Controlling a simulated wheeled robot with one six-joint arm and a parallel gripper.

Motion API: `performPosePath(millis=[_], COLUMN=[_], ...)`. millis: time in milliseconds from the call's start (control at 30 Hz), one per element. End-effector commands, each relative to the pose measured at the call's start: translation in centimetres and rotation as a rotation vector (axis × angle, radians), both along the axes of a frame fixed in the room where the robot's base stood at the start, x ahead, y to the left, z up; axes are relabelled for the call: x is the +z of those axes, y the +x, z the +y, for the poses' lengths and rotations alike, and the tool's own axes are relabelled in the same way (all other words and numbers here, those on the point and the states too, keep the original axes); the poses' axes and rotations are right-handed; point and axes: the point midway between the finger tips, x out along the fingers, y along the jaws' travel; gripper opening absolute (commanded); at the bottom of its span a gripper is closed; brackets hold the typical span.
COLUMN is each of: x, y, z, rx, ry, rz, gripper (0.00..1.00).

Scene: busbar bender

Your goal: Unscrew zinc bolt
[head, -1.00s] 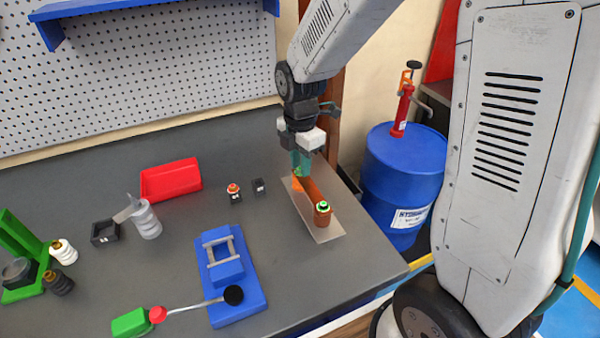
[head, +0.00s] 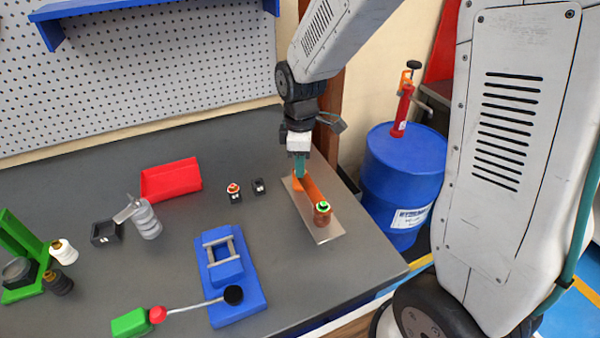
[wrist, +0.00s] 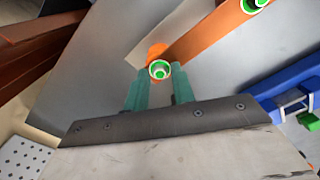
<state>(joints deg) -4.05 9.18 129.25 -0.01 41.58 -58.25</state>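An orange bar (head: 313,191) lies on a metal plate near the table's right edge. Its near end has a bolt with a green ring (head: 322,206), which also shows at the top of the wrist view (wrist: 255,4). A second silver bolt with a green ring (wrist: 160,70) sits at the bar's far end. My gripper (head: 299,175) points down over that end and hides this bolt in the head view. In the wrist view its teal fingers (wrist: 160,84) are on either side of the far bolt. Whether they touch it cannot be told.
A blue bender with a long lever (head: 235,295) stands left of the plate (head: 325,233). A blue drum (head: 403,170) stands beyond the table's right edge.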

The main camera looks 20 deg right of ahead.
Motion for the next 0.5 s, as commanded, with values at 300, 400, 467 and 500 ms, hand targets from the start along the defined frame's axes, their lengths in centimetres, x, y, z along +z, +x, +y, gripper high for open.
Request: performPosePath(millis=[300, 400, 467, 500], x=[0.0, 0.0, 0.0, 0.0], y=[0.0, 0.0, 0.0, -0.01], z=[0.0, 0.0, 0.0, 0.0], rx=[-0.022, -0.069, -0.105, -0.115], ry=[0.0, 0.0, 0.0, 0.0], rz=[0.0, 0.0, 0.0, 0.0], gripper=[0.25, 0.25, 0.25, 0.25])
